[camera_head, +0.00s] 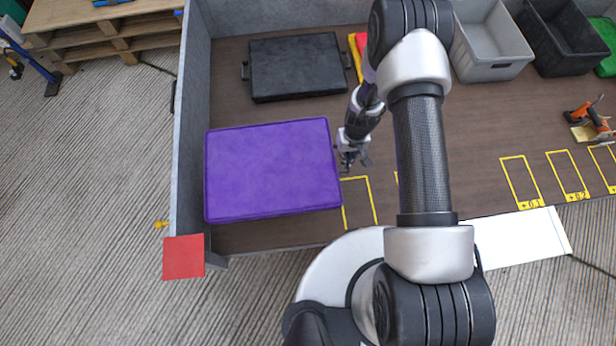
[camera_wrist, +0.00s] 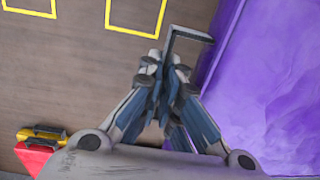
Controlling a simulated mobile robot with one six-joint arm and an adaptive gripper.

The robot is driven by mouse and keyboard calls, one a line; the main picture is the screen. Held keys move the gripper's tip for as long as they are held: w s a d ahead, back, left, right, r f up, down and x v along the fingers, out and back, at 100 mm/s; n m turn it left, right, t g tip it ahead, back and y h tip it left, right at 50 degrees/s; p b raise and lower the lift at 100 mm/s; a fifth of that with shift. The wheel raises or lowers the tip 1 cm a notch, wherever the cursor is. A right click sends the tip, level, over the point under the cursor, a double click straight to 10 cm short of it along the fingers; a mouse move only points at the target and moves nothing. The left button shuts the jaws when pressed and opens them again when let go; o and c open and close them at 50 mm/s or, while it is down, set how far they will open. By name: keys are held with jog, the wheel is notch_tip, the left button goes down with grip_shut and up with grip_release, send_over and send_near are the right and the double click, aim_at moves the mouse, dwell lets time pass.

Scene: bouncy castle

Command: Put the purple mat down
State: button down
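The purple mat (camera_head: 270,170) is a thick rectangular block at the left end of the brown floor, close to the grey side wall. Its side fills the right of the wrist view (camera_wrist: 270,85), with a grey bracket handle (camera_wrist: 192,34) sticking out from it. My gripper (camera_head: 350,158) is at the mat's right edge in the head view. In the wrist view its fingers (camera_wrist: 166,68) are closed together at the handle's outer bar, which runs down between them. Part of the handle is hidden by the fingers. I cannot tell whether the mat rests on the floor or is slightly raised.
A black slab with side handles (camera_head: 297,68) lies behind the mat. Red and yellow items (camera_head: 356,48) are beside it. A grey crate (camera_head: 490,45) and a black crate (camera_head: 562,40) stand at the back right. Yellow outlines (camera_head: 357,203) mark bare floor right of the mat.

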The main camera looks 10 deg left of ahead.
notch_tip(320, 180, down, 20)
jog(key=b, duration=0.6)
jog(key=shift+w, duration=0.1)
jog(key=shift+f, duration=0.1)
jog(key=c, duration=2.2)
grip_release()
jog(key=shift+c, duration=0.2)
jog(key=o, duration=0.4)
jog(key=shift+o, duration=0.2)
